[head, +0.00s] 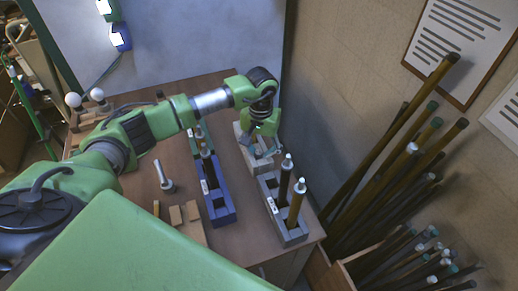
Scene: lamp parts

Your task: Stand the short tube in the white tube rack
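The white tube rack (263,168) stands near the back right of the table, partly hidden by my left gripper. My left gripper (261,151) points down over this rack. A small grey-blue piece shows around its fingertips, but I cannot tell whether it is a tube held there or part of the gripper. The finger opening is too small and covered to judge. I cannot single out the short tube with certainty. My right gripper is not in view.
A grey rack (292,237) holding a dark tube (285,177) and a brown tube (296,205) stands in front of the white rack. A blue rack (222,215) with a tube (207,165) stands to its left. Long poles (385,160) lean at right.

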